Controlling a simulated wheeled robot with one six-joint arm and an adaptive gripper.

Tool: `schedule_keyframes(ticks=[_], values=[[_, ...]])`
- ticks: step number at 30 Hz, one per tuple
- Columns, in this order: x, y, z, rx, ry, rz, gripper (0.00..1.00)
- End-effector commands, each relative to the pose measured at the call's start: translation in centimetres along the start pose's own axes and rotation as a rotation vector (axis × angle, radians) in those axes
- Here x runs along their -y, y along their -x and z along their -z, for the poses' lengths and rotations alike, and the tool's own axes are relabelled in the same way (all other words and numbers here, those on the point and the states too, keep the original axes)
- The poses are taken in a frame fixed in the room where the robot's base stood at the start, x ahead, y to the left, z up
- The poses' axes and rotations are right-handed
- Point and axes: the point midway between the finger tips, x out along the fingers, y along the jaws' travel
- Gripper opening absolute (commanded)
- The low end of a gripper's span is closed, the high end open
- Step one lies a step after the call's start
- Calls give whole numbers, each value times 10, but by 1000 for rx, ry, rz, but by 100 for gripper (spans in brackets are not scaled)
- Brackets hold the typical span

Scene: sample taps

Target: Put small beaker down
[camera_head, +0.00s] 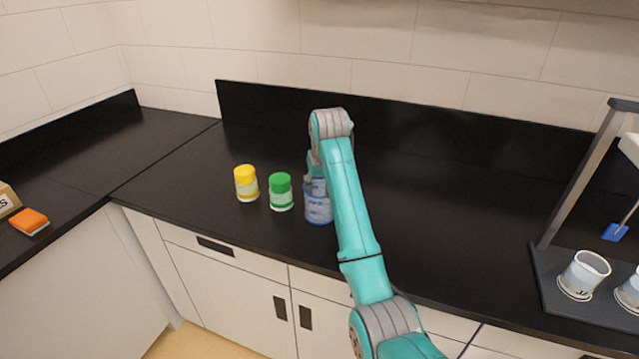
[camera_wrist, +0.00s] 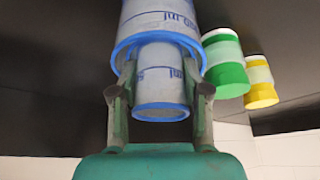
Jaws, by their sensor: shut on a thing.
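My gripper (camera_wrist: 159,70) is shut on the small beaker (camera_wrist: 160,92), a clear cup with blue markings and a blue rim, with a finger on each side. The wrist view is upside down. A larger blue-rimmed beaker (camera_wrist: 158,18) is directly below the small one; it also shows in the head view (camera_head: 318,211), standing on the black counter (camera_head: 440,215). The small beaker (camera_head: 319,187) appears upright at the larger one's mouth. I cannot tell whether it rests in it or hovers just above. My arm partly hides both in the head view.
A green-lidded jar (camera_head: 281,193) stands close left of the larger beaker, and a yellow-lidded jar (camera_head: 246,184) stands further left. A dark stand (camera_head: 590,290) with white beakers (camera_head: 584,275) is at the far right. The counter between is clear.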

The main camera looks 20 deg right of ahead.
Motion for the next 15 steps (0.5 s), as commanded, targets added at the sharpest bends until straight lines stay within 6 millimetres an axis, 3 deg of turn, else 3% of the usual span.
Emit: schedule_keyframes(ticks=[1, 9, 10, 11, 15], values=[[0, -8, -6, 15, 0, 0, 29], [0, -16, -10, 23, 1, 0, 29], [0, -16, -10, 23, 1, 0, 49], [0, -16, -10, 24, 1, 0, 57], [0, -16, -11, 25, 1, 0, 57]])
